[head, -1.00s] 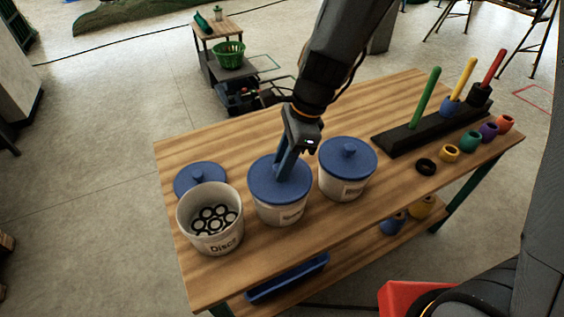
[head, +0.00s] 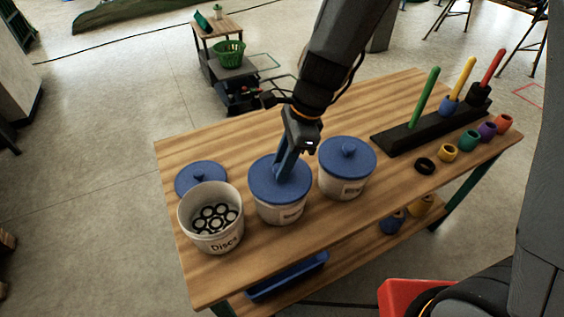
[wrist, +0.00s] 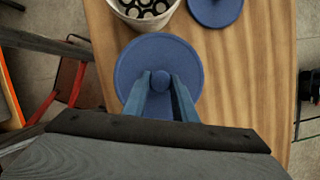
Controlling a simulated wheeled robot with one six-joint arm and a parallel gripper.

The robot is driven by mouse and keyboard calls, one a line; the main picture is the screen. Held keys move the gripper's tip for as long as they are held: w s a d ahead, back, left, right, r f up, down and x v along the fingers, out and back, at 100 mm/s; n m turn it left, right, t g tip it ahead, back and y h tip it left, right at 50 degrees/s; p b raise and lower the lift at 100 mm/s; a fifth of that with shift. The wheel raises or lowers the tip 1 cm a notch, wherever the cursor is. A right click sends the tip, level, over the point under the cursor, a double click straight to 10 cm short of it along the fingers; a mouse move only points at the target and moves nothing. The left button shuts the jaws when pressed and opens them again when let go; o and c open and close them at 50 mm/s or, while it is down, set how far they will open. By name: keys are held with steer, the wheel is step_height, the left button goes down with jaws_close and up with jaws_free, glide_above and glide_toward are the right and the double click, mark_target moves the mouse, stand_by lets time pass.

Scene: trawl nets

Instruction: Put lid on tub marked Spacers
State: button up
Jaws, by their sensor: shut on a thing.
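The middle tub (head: 283,209) stands on the table between two other tubs; its label is partly legible and looks like Spacers. A blue lid (head: 266,185) sits on top of it and looks level, covering the opening. My gripper (head: 284,172) is above this lid, its blue fingers reaching down to the lid's knob. In the wrist view the fingers (wrist: 160,92) are closed on either side of the round knob of the lid (wrist: 160,50). Whether the lid's rim is fully seated cannot be told.
An open tub marked Discs (head: 222,245) with black rings is at left, a loose blue lid (head: 193,181) behind it. A lidded tub (head: 343,187) is close at right. A black peg rack (head: 430,127) and several coloured rings (head: 470,141) lie further right.

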stand_by(0.3)
steer(key=o, duration=1.1)
steer(key=shift+o, duration=0.4)
steer(key=o, duration=0.4)
steer(key=shift+r, duration=0.1)
steer(key=shift+r+p, duration=3.45)
steer(key=shift+p, duration=0.4)
jaws_close()
